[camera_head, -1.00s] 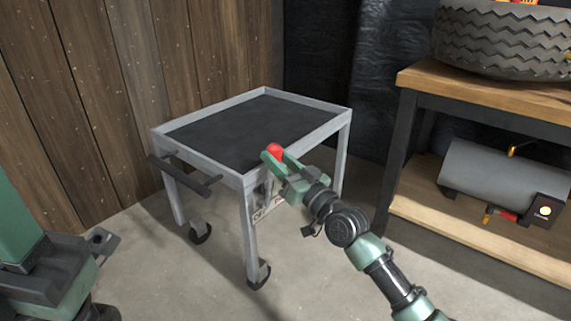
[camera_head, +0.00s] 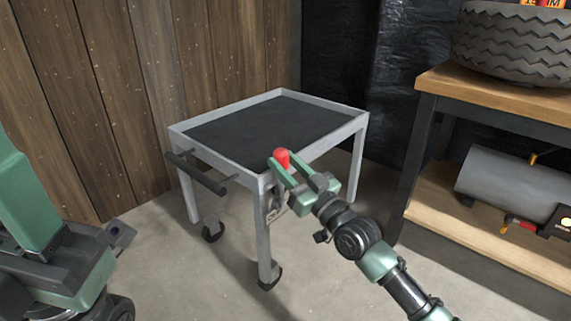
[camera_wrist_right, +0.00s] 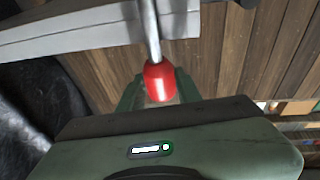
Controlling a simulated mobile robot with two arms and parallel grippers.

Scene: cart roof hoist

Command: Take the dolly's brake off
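The dolly is a grey metal cart (camera_head: 228,178) with a black top, standing on casters. A lever with a red knob (camera_head: 282,157) stands at its near right corner. In the right wrist view the red knob (camera_wrist_right: 159,82) sits on a pale metal rod, between my two green fingers. My right gripper (camera_head: 282,161) has a finger on either side of the knob and looks shut on it. The lever's lower part is mostly hidden behind the fingers.
A workbench (camera_head: 490,95) stands to the right, with a tire (camera_head: 515,45) on top and a grey cylinder (camera_head: 510,185) on its lower shelf. A plank wall (camera_head: 100,90) stands behind the cart. The floor in front is clear.

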